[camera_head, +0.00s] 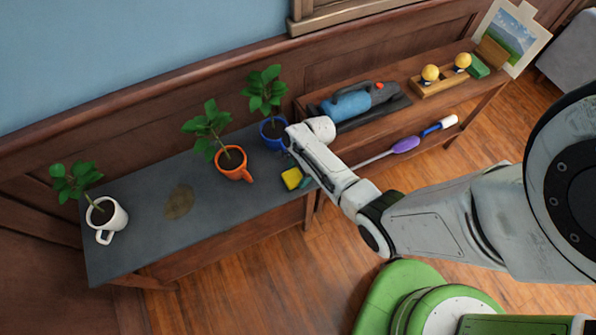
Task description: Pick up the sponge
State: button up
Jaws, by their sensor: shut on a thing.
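The sponge (291,178) is a small yellow block with a teal-green part on its right side. It shows at the right front edge of the grey-topped table, just below and left of my arm's end. My gripper (296,164) is shut on the sponge. The arm hides much of the hand, and the fingertips are hard to make out. I cannot tell whether the sponge touches the tabletop or hangs just above it.
The grey table (145,235) holds a white mug plant (105,217), an orange mug plant (231,166), a blue pot plant (272,132) and a brown stain (179,202). A wooden shelf at right holds a blue handheld vacuum (350,104), yellow-knobbed block (440,82) and picture (512,38).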

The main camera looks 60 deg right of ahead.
notch_tip(320, 180, up, 3)
jog(key=shift+f+p, duration=0.1)
jog(key=shift+p, duration=0.2)
jog(key=s+a+r, duration=0.1)
jog(key=s+r, duration=0.9)
jog(key=s, duration=0.4)
jog(key=shift+r, duration=0.1)
